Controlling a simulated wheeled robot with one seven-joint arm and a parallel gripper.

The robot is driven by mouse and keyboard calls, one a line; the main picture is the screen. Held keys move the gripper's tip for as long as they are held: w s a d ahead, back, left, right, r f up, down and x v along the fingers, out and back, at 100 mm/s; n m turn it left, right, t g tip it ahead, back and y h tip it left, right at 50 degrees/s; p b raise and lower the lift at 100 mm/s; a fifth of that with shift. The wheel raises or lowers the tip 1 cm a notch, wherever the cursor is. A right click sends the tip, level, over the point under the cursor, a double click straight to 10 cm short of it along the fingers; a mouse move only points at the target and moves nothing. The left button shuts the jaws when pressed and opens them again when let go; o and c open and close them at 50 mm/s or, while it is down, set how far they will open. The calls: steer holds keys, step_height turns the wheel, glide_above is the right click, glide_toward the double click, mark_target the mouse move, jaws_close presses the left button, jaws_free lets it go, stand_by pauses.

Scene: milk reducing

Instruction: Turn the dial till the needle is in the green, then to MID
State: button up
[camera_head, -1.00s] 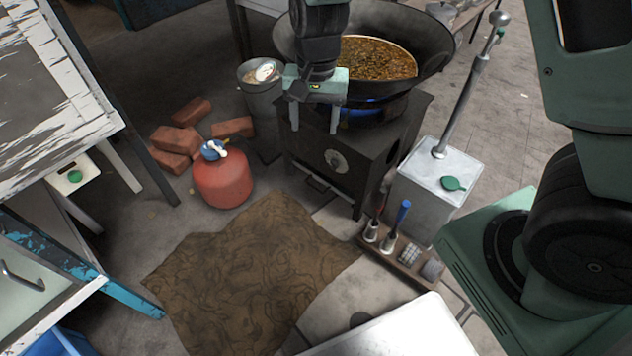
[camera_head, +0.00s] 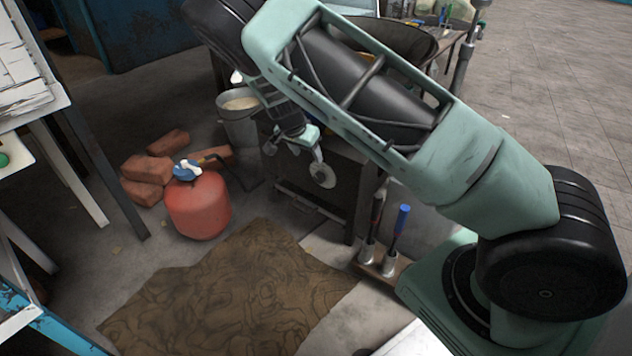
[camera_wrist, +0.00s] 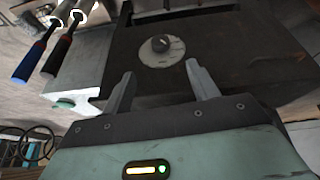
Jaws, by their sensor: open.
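The dial is a round pale plate with a dark knob at its centre (camera_wrist: 161,47). It sits on the front of the dark stove (camera_wrist: 232,38). In the head view the dial (camera_head: 322,174) shows just beside my gripper (camera_head: 294,152). In the wrist view my gripper (camera_wrist: 160,72) is open and empty. Its two fingertips stand apart, short of the dial, with the knob roughly centred between them. Marks on the plate are too small to read. I cannot make out a needle or a green zone. My arm hides most of the pan (camera_head: 412,42).
A red gas cylinder (camera_head: 198,205) stands left of the stove, with bricks (camera_head: 147,168) behind it. A bucket (camera_head: 239,128) stands beside the stove. Blue-handled (camera_head: 401,220) and dark-handled tools stand in a rack at right. A brown mat (camera_head: 225,300) covers the floor in front.

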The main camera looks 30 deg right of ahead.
mark_target(318, 177)
steer(key=b+x, duration=0.5)
steer(key=x, duration=0.9)
steer(key=shift+b, duration=0.3)
steer(key=shift+r, duration=0.1)
steer(key=c, duration=1)
